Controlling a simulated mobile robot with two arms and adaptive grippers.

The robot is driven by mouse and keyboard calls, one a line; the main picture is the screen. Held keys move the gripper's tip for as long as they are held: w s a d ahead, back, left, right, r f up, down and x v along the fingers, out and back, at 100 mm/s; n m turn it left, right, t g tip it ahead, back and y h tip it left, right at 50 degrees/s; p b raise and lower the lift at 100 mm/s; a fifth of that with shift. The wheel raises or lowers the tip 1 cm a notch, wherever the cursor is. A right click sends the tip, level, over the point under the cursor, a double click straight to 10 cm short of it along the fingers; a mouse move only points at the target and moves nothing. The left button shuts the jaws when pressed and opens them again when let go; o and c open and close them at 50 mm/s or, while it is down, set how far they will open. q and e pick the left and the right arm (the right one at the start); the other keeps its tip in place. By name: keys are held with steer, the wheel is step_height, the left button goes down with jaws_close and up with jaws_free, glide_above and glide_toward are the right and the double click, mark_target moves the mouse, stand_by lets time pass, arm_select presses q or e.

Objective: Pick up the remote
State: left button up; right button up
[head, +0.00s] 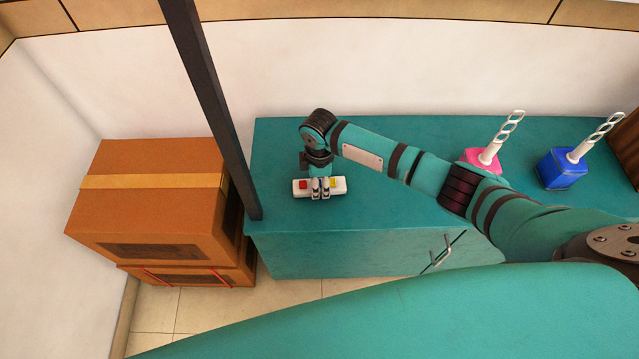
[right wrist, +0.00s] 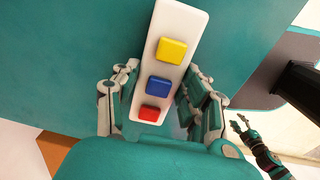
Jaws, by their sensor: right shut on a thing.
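The remote (head: 300,187) is a white bar with red, blue and yellow buttons. It is at the teal cabinet top near the left end; I cannot tell whether it touches the surface. My right gripper (head: 320,190) comes from above and is shut on the remote's middle, hiding the blue button in the head view. In the right wrist view the remote (right wrist: 183,32) sits between the two fingers of the right gripper (right wrist: 150,105). My left gripper (right wrist: 239,123) shows small at the right of that view, empty, its fingers apart.
The teal cabinet (head: 400,235) stands against a white wall.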

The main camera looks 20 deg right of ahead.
steer(key=r, duration=0.3)
steer(key=shift+s+a, duration=0.15)
steer(key=shift+s, duration=0.25)
steer(key=s+a+r+p, duration=0.1)
steer(key=s+a, duration=0.3)
steer(key=s, duration=1)
steer(key=shift+s+a+r, duration=0.15)
steer(key=shift+s, duration=0.15)
